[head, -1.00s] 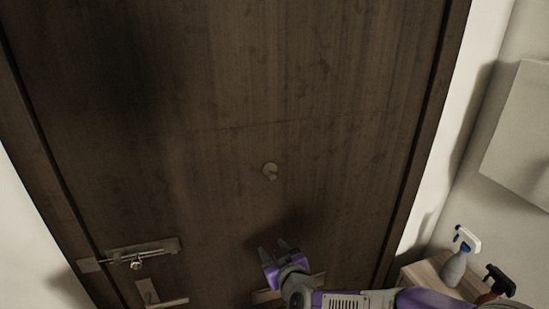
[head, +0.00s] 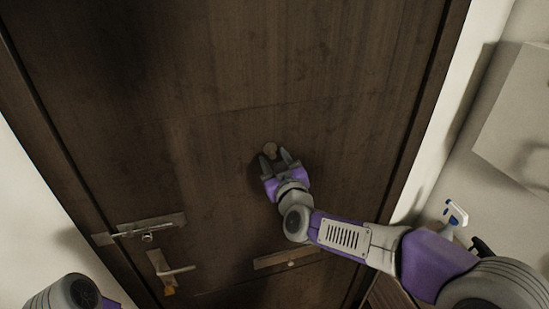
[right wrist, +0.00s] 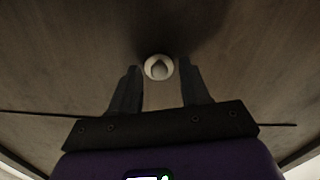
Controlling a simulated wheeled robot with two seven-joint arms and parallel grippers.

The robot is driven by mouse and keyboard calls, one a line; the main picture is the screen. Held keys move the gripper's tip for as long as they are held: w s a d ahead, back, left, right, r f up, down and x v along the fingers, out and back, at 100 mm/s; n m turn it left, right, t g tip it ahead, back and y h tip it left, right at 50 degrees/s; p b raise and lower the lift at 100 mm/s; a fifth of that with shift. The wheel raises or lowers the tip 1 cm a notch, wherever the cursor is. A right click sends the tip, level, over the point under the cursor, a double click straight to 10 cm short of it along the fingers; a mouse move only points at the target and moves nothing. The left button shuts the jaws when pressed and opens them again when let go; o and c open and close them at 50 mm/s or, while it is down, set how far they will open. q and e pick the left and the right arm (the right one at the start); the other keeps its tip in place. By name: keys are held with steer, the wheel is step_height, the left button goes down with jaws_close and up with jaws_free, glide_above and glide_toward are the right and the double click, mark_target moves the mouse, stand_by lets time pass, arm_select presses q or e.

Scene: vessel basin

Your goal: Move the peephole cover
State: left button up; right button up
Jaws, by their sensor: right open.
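The peephole cover (head: 270,149) is a small round brownish piece on the dark wooden door (head: 230,75). In the right wrist view the cover (right wrist: 159,67) shows as a pale ring with a darker drop-shaped piece inside. My right gripper (head: 274,159) is open just below the cover, with its fingers pointing up towards it. In the right wrist view the fingers of the right gripper (right wrist: 159,75) stand apart to either side of the cover, with nothing held between them. Whether they touch the door cannot be told. The left gripper is not in view; only part of my left arm shows at bottom left.
A sliding bolt (head: 147,228) and a door handle (head: 175,270) are at the door's lower left. A spray bottle (head: 455,215) and a white wall box (head: 515,105) are on the right. The door around the cover is clear.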

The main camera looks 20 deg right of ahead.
steer(key=shift+w, duration=0.25)
jaws_close()
